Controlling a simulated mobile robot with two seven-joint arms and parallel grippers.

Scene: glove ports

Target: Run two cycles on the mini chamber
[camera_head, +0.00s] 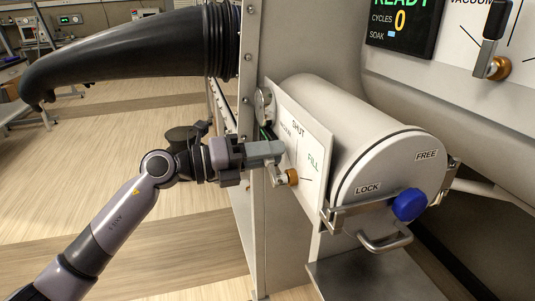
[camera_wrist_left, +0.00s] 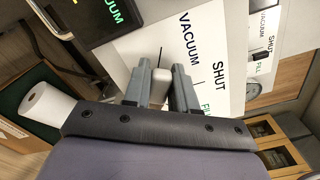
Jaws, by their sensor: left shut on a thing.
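The mini chamber (camera_head: 345,110) is a pale cylinder with a round door (camera_head: 392,170), which looks closed. The door is marked LOCK and FREE and has a blue knob (camera_head: 409,206). A white valve plate (camera_head: 313,150) beside the cylinder reads VACUUM, SHUT and FILL. A valve lever with a brass hub (camera_head: 292,177) sits on it. My left gripper (camera_head: 268,152) is shut on the lever's grey handle (camera_wrist_left: 159,88), its fingers on either side in the left wrist view (camera_wrist_left: 160,76). The fingers partly hide the handle and the lettering. My right gripper is out of view.
A display (camera_head: 402,25) reads READY, CYCLES 0, with a SOAK bar. A second lever (camera_head: 490,45) is on the panel at upper right. A black glove sleeve (camera_head: 130,55) sticks out above my left arm. A metal shelf (camera_head: 370,278) lies below the door.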

